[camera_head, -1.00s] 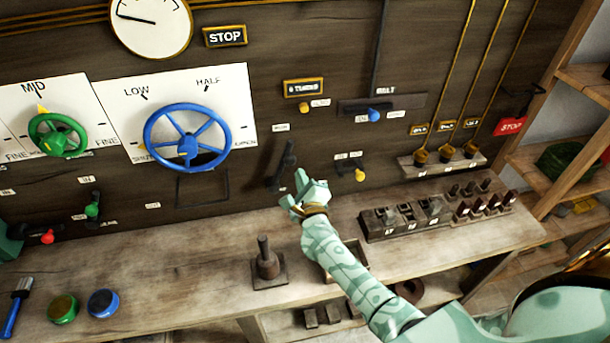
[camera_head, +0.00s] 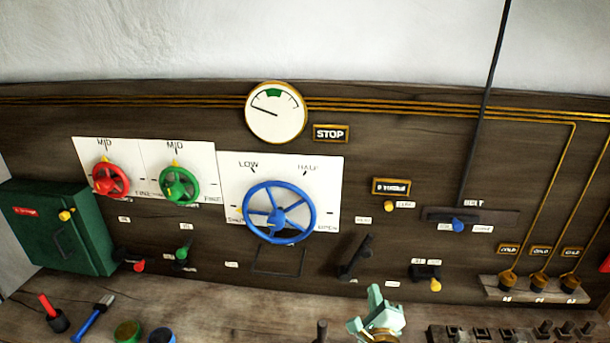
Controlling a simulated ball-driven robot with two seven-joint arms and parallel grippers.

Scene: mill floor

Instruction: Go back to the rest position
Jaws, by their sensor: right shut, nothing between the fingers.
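My right gripper (camera_head: 374,303) is at the bottom of the view, right of centre, pale green and shut with nothing in it. It is in front of the wooden panel, over the bench, below and right of a black lever (camera_head: 356,257) and apart from it in the picture. A yellow-knobbed lever (camera_head: 435,284) is to its right. The rest of my right arm is below the frame. My left gripper is not in view.
The panel carries a blue handwheel (camera_head: 279,213), a green wheel (camera_head: 179,186), a red wheel (camera_head: 110,180) and a gauge (camera_head: 275,113). A green box (camera_head: 58,228) is at left. A hammer (camera_head: 92,319) lies on the bench (camera_head: 225,305). Switch blocks (camera_head: 480,333) stand at lower right.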

